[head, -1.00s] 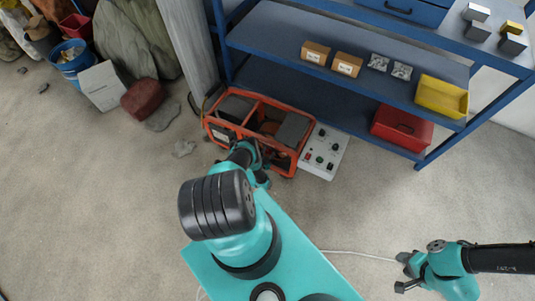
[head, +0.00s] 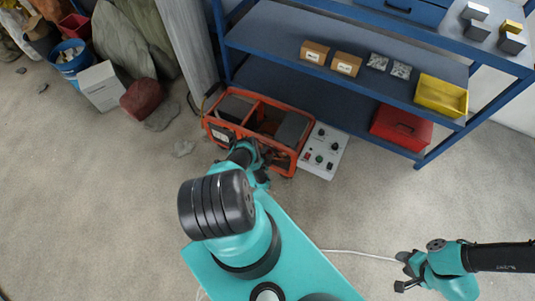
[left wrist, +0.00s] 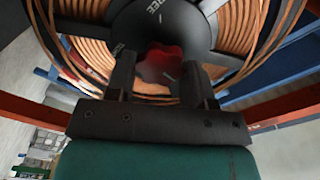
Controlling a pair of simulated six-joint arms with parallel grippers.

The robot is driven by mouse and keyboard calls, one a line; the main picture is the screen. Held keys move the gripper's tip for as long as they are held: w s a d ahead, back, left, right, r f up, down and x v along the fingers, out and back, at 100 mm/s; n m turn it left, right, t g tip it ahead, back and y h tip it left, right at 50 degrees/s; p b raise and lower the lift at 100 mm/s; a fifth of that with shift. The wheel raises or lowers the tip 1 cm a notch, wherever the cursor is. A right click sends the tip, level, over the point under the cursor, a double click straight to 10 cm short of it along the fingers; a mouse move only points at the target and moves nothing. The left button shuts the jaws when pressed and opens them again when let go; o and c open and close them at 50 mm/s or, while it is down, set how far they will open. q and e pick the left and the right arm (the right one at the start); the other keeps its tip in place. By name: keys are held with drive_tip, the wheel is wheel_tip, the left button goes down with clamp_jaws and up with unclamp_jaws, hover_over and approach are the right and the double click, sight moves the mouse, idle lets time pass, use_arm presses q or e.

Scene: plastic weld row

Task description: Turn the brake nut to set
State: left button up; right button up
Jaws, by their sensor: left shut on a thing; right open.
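The red brake nut (left wrist: 160,63) sits in the middle of a black hub (left wrist: 150,18) in the left wrist view. The hub carries the word FREE and other lettering too blurred to read. Orange-brown wire coils (left wrist: 82,50) surround it. My left gripper (left wrist: 157,75) has a finger on each side of the nut and is shut on it. In the head view my left gripper (head: 258,165) is at the orange-framed machine (head: 262,98), and my own arm hides the nut there. My right gripper (head: 401,271) is open and empty above the floor at lower right.
A grey control box (head: 323,150) with knobs stands right of the machine. A blue shelf (head: 270,32) behind holds small boxes, a yellow bin (head: 442,96) and a red box (head: 403,128). A white cable (head: 355,255) crosses the floor.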

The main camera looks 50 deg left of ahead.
use_arm(q)
drive_tip(key=shift+a, duration=0.1)
drive_tip(key=o, duration=0.9)
drive_tip(key=v, duration=1.7)
drive_tip(key=shift+s, duration=0.25)
drive_tip(key=shift+w, duration=0.1)
